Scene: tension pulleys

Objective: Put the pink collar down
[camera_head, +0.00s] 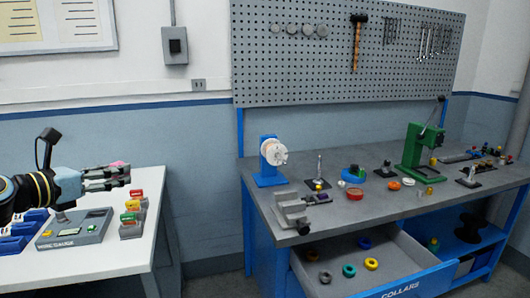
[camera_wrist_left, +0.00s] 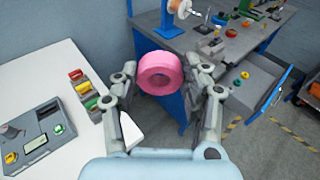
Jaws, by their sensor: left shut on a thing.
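The pink collar (camera_wrist_left: 161,73) is a thick ring. It sits between the two fingers of my left gripper (camera_wrist_left: 163,80) in the left wrist view, with its hole facing the camera. In the head view my left gripper (camera_head: 125,176) is over the white table at the left, and only a small pink part of the collar (camera_head: 117,164) shows behind its fingers. The gripper is shut on the collar and holds it above the table's right side. My right gripper is not in view.
The bench's open drawer (camera_head: 350,258) holds several collars. The white tabletop's front is clear.

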